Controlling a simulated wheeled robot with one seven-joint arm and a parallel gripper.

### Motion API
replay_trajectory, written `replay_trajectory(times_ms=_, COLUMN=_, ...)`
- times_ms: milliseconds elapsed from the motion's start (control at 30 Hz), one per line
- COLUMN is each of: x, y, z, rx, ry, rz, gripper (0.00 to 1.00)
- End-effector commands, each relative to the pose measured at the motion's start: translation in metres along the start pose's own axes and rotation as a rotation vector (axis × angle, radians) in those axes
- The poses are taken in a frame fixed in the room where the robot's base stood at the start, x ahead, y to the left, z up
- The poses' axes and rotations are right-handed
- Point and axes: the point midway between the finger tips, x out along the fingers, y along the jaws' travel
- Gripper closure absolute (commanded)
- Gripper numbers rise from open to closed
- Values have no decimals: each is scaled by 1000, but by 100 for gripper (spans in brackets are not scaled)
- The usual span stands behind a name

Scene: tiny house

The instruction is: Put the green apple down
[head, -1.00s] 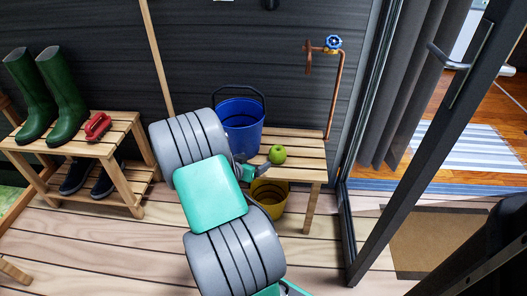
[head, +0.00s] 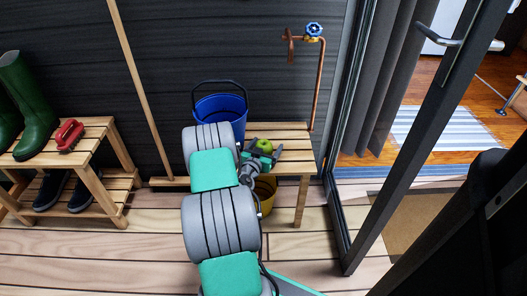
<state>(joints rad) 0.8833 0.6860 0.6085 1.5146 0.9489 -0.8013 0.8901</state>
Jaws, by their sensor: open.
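The green apple (head: 265,145) sits on the slatted wooden bench (head: 298,157), right of the blue bucket. My gripper (head: 262,152) is at the apple's near left side, its jaws open. Part of the apple is hidden behind the gripper. I cannot tell whether a finger touches it.
A blue bucket (head: 221,107) stands on the bench and a yellow bucket (head: 266,194) is under it. A copper pipe with a blue valve (head: 314,29) rises behind. At left, a wooden rack (head: 92,135) holds green boots (head: 32,98) and a red brush (head: 69,135). A dark door frame (head: 425,120) stands right.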

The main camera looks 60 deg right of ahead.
Motion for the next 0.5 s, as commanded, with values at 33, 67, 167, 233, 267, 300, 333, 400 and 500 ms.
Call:
replay_trajectory(times_ms=33, x=0, y=0, z=0, rx=0, ry=0, rz=0, gripper=13)
replay_trajectory(times_ms=67, x=0, y=0, z=0, rx=0, ry=0, rz=0, gripper=13)
replay_trajectory(times_ms=167, x=0, y=0, z=0, rx=0, ry=-1, rz=0, gripper=16)
replay_trajectory(times_ms=233, x=0, y=0, z=0, rx=0, ry=-1, rz=1, gripper=22)
replay_trajectory(times_ms=267, x=0, y=0, z=0, rx=0, ry=-1, rz=1, gripper=24)
replay_trajectory(times_ms=300, x=0, y=0, z=0, rx=0, ry=-1, rz=1, gripper=28)
replay_trajectory(times_ms=333, x=0, y=0, z=0, rx=0, ry=-1, rz=1, gripper=30)
replay_trajectory(times_ms=400, x=-1, y=0, z=0, rx=0, ry=-1, rz=1, gripper=36)
replay_trajectory(times_ms=500, x=-1, y=0, z=0, rx=0, ry=-1, rz=1, gripper=44)
